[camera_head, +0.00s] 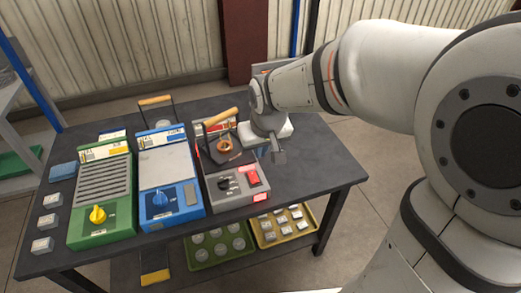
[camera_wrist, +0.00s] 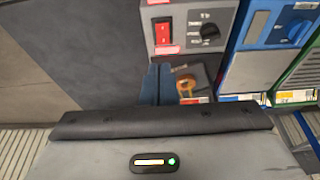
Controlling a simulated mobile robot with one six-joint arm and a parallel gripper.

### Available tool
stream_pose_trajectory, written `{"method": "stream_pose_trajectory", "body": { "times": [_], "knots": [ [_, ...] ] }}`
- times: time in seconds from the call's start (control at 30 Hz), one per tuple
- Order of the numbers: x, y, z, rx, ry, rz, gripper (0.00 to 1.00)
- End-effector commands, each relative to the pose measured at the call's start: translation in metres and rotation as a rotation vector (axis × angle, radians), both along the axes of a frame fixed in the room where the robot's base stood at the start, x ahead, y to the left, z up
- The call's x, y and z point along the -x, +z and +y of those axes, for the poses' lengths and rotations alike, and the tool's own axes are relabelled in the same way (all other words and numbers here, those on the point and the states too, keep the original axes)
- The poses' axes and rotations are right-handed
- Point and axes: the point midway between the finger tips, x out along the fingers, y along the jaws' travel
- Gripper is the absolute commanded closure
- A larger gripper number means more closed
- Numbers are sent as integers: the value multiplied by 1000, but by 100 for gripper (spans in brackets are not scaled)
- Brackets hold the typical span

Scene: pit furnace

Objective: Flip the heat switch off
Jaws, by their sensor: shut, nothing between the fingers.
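The red rocker switch (camera_head: 252,179) sits on the sloped front panel of the grey unit (camera_head: 222,196) at the right of the row on the table. It also shows in the wrist view (camera_wrist: 163,33), near the top, beside a black knob (camera_wrist: 209,32). I cannot read which way the rocker is tipped. My gripper (camera_head: 277,156) points down, shut and empty, a little behind and to the right of the switch in the head view. It appears apart from the switch and above the table.
A blue unit (camera_head: 168,180) and a green unit (camera_head: 103,195) with a yellow knob stand left of the grey one. A wooden-handled tool (camera_head: 221,117) and a copper-coloured ring (camera_head: 224,145) lie behind the panel. The table's right end (camera_head: 320,172) is clear.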

Motion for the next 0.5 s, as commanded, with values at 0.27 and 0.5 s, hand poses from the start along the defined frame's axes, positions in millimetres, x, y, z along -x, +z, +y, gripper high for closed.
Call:
{"method": "stream_pose_trajectory", "body": {
  "times": [0.27,0.5],
  "knots": [
    [-1,-2,0,-1,0,-2,100],
    [-10,-5,6,-8,0,-29,100]
  ]
}}
